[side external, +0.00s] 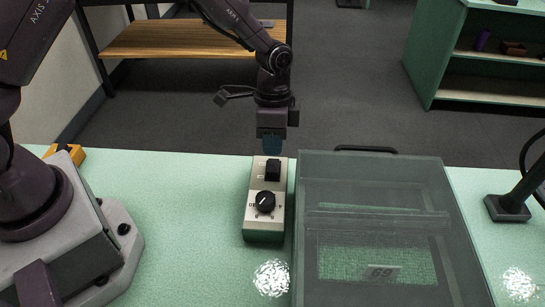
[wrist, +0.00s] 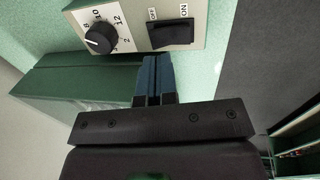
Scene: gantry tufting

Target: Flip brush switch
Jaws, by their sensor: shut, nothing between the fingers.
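The brush switch is a black rocker (side external: 273,169) on the far end of a pale control box (side external: 253,215). In the wrist view the rocker (wrist: 172,33) lies between an OFF label on its left and an ON label on its right. I cannot tell which side is pressed. A black dial knob (side external: 265,203) with numbers around it sits on the same face; it also shows in the wrist view (wrist: 100,38). My gripper (side external: 272,150) is shut and empty, with blue fingertips (wrist: 153,62) together close to the rocker. I cannot tell whether they touch it.
A translucent grey enclosure (side external: 370,176) with a black handle stands just right of the control box. A black stand (side external: 508,208) is at the table's right. A yellow object (side external: 65,155) lies at the back left. Pale green tabletop (side external: 190,210) left of the control box is clear.

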